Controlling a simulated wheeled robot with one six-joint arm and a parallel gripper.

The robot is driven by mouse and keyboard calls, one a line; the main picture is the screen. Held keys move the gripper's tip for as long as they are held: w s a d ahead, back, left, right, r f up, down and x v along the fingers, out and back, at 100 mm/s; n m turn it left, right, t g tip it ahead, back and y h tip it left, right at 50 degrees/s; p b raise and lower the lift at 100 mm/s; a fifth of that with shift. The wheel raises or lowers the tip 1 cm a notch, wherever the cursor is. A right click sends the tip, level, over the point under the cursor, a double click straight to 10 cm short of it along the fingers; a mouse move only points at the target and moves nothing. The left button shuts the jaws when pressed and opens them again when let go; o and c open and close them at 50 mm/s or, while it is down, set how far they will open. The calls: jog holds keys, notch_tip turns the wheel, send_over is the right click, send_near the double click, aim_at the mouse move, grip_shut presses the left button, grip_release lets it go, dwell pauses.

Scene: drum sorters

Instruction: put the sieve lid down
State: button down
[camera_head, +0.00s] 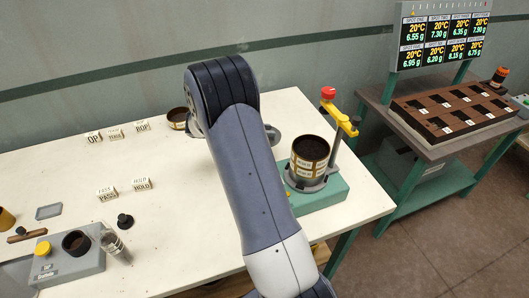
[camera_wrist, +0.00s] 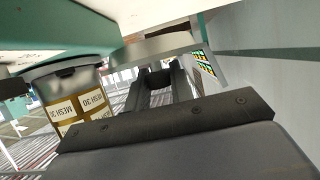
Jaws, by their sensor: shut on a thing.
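My gripper (camera_wrist: 155,82) is shut in the wrist view, its dark fingers against a pale grey flat piece seen edge-on, which looks like the sieve lid (camera_wrist: 150,47). In the head view my arm hides the gripper; a small grey rounded part, possibly the lid, shows just right of the arm over the table. The sieve stack (camera_head: 309,157), with brass bands and mesh labels, stands upright on the green shaker base (camera_head: 320,196). Its top is open and dark inside. It also shows in the wrist view (camera_wrist: 75,103), left of the fingers.
A post with a yellow arm and red knob (camera_head: 328,93) rises beside the stack. Several label blocks (camera_head: 115,133), a dark-filled cup (camera_head: 178,118) and a grey device (camera_head: 66,262) are on the white table (camera_head: 190,205). A sorter bench (camera_head: 440,150) stands right. Table is bare front-centre.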

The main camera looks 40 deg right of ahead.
notch_tip(320, 180, down, 7)
jog(key=shift+r, duration=0.1)
dwell(0.3)
jog(key=shift+f, duration=0.5)
jog(key=shift+s+f, duration=0.1)
jog(key=c, duration=1.2)
grip_release()
jog(key=shift+s+f, duration=0.1)
jog(key=shift+f, duration=0.05)
jog(key=shift+c, duration=0.2)
jog(key=shift+r, duration=0.25)
jog(key=v, duration=0.4)
jog(key=b+v, duration=0.1)
jog(key=v, duration=0.7)
jog(key=shift+w+r, duration=0.2)
jog(key=shift+r, duration=0.25)
